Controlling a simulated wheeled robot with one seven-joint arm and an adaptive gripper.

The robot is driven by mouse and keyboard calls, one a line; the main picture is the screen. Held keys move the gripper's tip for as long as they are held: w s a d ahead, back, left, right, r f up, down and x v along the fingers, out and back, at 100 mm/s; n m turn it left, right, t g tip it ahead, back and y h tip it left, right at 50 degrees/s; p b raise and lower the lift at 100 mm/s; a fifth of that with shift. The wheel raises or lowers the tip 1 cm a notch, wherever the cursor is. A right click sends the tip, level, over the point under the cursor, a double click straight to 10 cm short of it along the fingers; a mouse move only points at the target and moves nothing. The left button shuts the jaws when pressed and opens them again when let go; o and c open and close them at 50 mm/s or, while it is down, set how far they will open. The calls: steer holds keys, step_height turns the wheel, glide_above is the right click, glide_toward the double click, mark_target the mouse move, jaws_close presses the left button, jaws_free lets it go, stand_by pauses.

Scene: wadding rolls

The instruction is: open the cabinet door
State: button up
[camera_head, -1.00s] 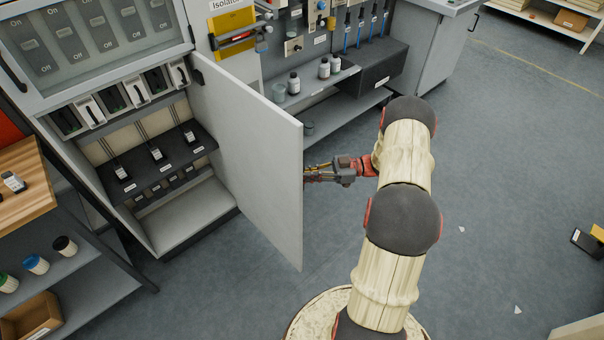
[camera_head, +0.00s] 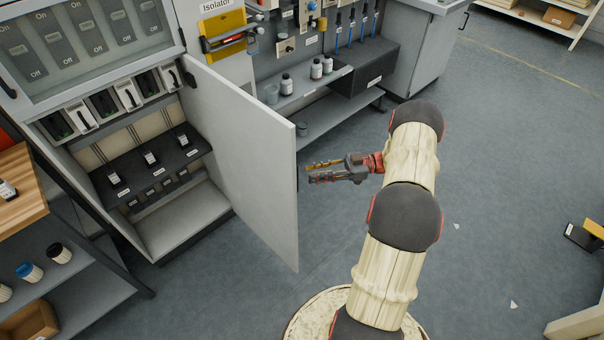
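The cabinet door (camera_head: 245,155) is a light grey panel, swung wide open on the lower part of the cabinet (camera_head: 185,222). Its inner side faces left and its free edge points toward me. Through the opening, a dark shelf with small labelled black devices (camera_head: 151,159) and a bare lower floor show. My gripper (camera_head: 308,171) is just right of the door's free edge, on the outer side. Its two fingers point left and are spread, with nothing between them. A small gap shows between the fingertips and the door edge. The door's handle is hidden.
A wooden-topped bench with shelves (camera_head: 75,285) stands at the left. Behind the door are a shelf with bottles (camera_head: 287,84) and a black box (camera_head: 362,72). A dark object (camera_head: 583,237) lies at the right. The floor right of my arm is mostly clear.

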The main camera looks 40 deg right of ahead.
steer(key=v, duration=0.5)
steer(key=shift+s+d, duration=0.15)
steer(key=shift+d, duration=0.1)
